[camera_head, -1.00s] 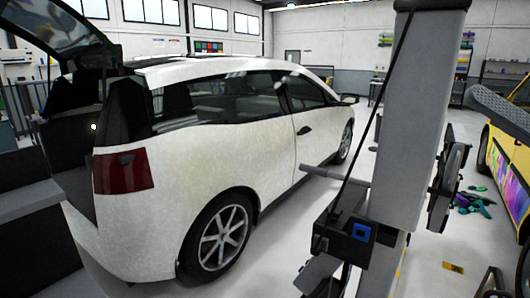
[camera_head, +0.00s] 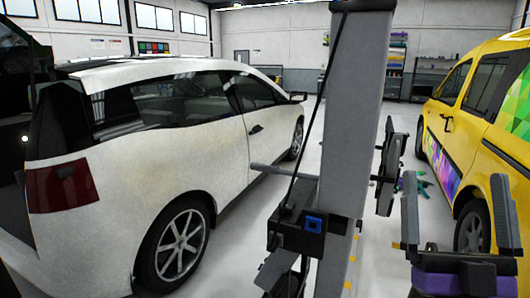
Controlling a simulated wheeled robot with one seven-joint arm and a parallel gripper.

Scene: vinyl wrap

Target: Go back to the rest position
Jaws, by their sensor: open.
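My gripper (camera_head: 456,215) is at the lower right of the head view. Its two dark fingers stand upright with a wide gap between them, above a dark body with a purple part. The jaws are open, and nothing shows between them. The rest of my arm is not clearly in view. The gripper appears in front of the yellow car (camera_head: 466,110) in the picture; I see no contact.
A white car (camera_head: 200,130) fills the left side. A grey column (camera_head: 355,110) with a dark box and a side bar stands in the middle. Small coloured pieces (camera_head: 424,184) lie on the floor beside the yellow car. Shelves (camera_head: 432,78) stand at the back wall.

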